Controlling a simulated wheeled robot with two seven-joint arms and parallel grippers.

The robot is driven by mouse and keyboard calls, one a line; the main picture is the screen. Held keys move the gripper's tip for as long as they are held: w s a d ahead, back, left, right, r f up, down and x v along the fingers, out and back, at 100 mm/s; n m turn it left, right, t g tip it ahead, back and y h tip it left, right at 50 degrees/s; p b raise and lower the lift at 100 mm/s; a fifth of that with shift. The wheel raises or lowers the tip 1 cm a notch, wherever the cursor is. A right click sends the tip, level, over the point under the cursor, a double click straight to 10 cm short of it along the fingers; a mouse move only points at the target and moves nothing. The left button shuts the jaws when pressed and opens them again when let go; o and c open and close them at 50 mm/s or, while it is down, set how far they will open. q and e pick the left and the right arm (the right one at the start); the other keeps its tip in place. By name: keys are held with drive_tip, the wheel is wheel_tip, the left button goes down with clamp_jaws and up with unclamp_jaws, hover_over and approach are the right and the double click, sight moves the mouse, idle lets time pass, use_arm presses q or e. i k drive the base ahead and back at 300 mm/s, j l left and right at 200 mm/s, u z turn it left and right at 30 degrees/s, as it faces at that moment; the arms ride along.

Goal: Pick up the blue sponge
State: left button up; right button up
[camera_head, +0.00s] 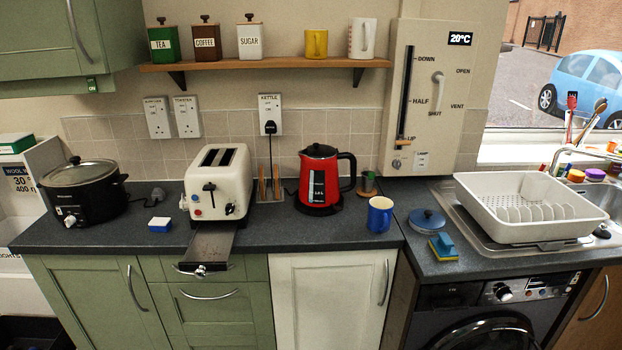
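Two small blue blocks lie on the dark worktop (330,240). One, blue with a white top (159,225), lies flat left of the toaster, in front of the slow cooker. The other, a blue block with yellow and green parts (443,246), lies on the right part of the worktop near its front edge, in front of a round blue lidded dish. I cannot tell for certain which is the blue sponge. Neither of my grippers is in view.
A cream toaster (219,182), slow cooker (83,190), red kettle (320,180) and blue mug (380,214) stand on the worktop. A narrow tray (211,243) sticks out in front of the toaster. A white dish rack (530,205) stands right of the blue-yellow block.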

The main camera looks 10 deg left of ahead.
sight(157, 224)
drive_tip(key=u, duration=1.25)
drive_tip(key=i+j+z, duration=0.2)
drive_tip(key=i+j, duration=0.2)
drive_tip(key=j, duration=0.15)
